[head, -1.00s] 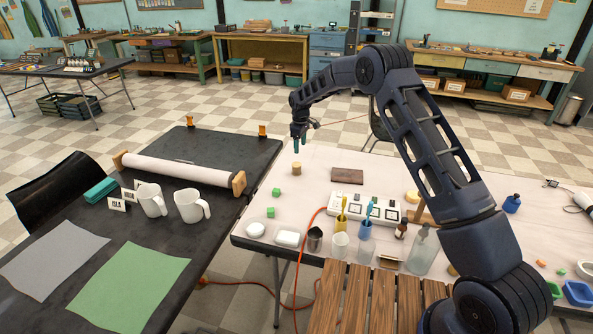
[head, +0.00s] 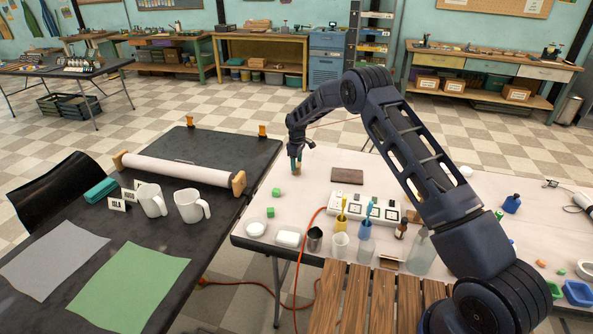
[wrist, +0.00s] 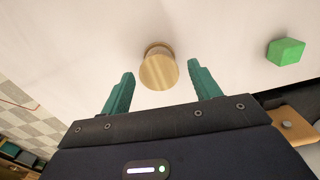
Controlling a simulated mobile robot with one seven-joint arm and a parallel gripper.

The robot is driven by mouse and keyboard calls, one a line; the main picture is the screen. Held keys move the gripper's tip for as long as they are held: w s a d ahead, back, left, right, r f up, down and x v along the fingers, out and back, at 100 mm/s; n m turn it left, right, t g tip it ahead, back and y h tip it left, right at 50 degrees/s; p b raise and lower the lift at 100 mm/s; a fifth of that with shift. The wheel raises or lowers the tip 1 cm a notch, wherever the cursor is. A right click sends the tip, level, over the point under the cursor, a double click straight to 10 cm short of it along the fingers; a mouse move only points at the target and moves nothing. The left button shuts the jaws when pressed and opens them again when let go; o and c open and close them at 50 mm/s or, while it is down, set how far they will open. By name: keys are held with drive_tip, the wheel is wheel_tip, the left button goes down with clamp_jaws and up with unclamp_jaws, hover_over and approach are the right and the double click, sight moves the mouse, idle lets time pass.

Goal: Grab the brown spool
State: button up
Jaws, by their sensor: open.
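The brown spool (wrist: 159,70) stands on the white table in the wrist view, a light wooden round piece just ahead of and between my two green fingertips. My gripper (wrist: 160,86) is open, with one finger to each side of the spool and a gap to both. In the head view my gripper (head: 296,169) points down at the table's far left part. The spool (head: 297,171) shows there only in part, mostly covered by the fingers.
In the head view a dark brown block (head: 347,175) lies right of my gripper, and a white power strip (head: 375,208) is nearer. The black table (head: 215,230) adjoins on the left.

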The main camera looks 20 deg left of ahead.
sight(297, 164)
drive_tip(key=shift+f, duration=1.55)
drive_tip(key=c, duration=0.9)
